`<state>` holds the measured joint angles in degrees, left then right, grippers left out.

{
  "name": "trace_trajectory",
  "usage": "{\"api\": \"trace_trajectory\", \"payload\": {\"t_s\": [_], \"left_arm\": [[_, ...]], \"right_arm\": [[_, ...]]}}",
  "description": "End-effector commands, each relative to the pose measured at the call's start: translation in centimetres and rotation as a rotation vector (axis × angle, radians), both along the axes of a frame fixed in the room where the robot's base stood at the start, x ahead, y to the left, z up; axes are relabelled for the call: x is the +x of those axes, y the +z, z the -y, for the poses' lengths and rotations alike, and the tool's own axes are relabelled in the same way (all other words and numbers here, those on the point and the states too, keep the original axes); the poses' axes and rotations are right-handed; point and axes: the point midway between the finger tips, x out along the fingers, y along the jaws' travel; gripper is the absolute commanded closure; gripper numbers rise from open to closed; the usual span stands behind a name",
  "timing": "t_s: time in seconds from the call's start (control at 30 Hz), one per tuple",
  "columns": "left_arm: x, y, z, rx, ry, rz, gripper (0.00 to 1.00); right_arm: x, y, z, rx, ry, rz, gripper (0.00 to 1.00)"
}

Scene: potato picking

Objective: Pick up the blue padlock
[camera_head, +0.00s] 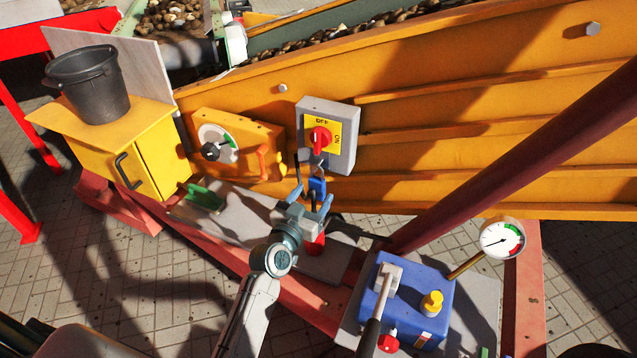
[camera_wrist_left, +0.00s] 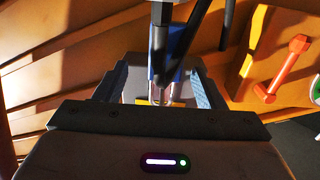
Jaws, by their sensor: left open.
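The blue padlock (camera_head: 317,187) hangs upright below the grey switch box (camera_head: 345,160) with the red rotary knob, in the head view. My left gripper (camera_head: 312,194) is open, with its two blue fingers on either side of the padlock. In the left wrist view the padlock (camera_wrist_left: 178,42) shows between the fingers, partly hidden by a dark bar and a black loop in front of it. I cannot tell whether either finger touches it. My right gripper is not in view.
A yellow panel (camera_head: 232,140) with a dial and an orange handle is left of the switch box. Below stand a blue lever box (camera_head: 420,285), a round gauge (camera_head: 502,239) and a red object (camera_head: 314,246). A dark red beam (camera_head: 530,150) crosses the right side.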

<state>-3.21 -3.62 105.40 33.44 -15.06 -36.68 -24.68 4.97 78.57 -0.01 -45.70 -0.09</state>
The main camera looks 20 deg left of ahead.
Motion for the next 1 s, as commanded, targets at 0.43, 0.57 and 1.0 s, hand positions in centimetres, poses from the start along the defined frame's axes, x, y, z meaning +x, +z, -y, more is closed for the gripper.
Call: {"api": "trace_trajectory", "payload": {"t_s": [0.43, 0.57, 1.0], "left_arm": [[5.1, -0.2, 0.0, -0.001, 0.000, 0.000, 0.36], [6.1, -0.3, 0.2, 0.000, 0.000, -0.001, 0.36], [6.1, -0.4, 0.2, 0.000, 0.000, -0.001, 0.78]], "right_arm": [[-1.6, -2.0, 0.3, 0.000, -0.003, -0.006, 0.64], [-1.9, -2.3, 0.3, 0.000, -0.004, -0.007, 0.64], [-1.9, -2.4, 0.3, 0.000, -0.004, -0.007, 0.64]]}}
